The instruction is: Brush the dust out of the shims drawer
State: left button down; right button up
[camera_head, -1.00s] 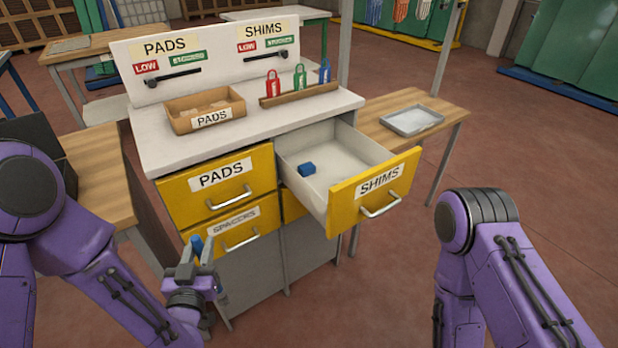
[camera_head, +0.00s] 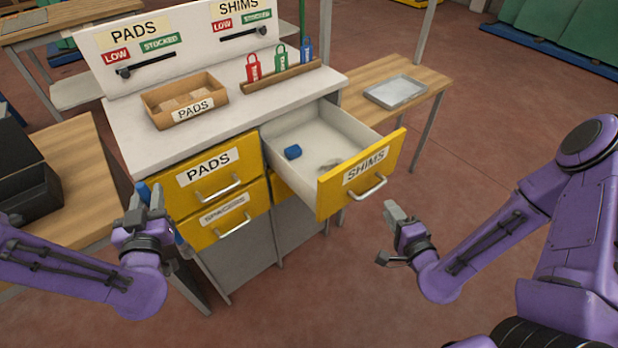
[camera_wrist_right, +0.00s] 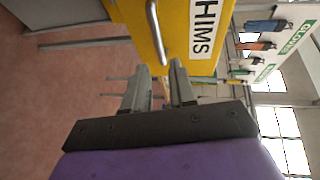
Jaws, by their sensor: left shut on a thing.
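The yellow-fronted SHIMS drawer (camera_head: 360,172) is pulled out of the cabinet. A small blue block (camera_head: 292,152) lies inside, and a greyish dust patch (camera_head: 329,166) shows on the floor near the front. My left gripper (camera_head: 145,203) is shut on a blue tool (camera_head: 143,189), mostly hidden by the fingers, left of the PADS drawer. My right gripper (camera_head: 393,210) is empty, its fingers apart, in front and to the right of the SHIMS drawer. In the right wrist view the fingers (camera_wrist_right: 160,88) point at the drawer front and its handle (camera_wrist_right: 157,32).
The shut PADS drawer (camera_head: 195,172) and SPACERS drawer (camera_head: 205,228) are at the left. On the cabinet top stand a PADS box (camera_head: 160,117) and a rack (camera_head: 272,82) with coloured tags. A metal tray (camera_head: 395,92) lies on the right-hand table. Floor is clear at front right.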

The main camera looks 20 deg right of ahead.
aim_at(375, 188)
jog(key=w, duration=0.3)
jog(key=w+f+p, duration=0.1)
jog(key=w, duration=0.2)
jog(key=w+f, duration=0.1)
jog(key=w, duration=0.3)
grip_shut()
jog(key=shift+s, duration=0.1)
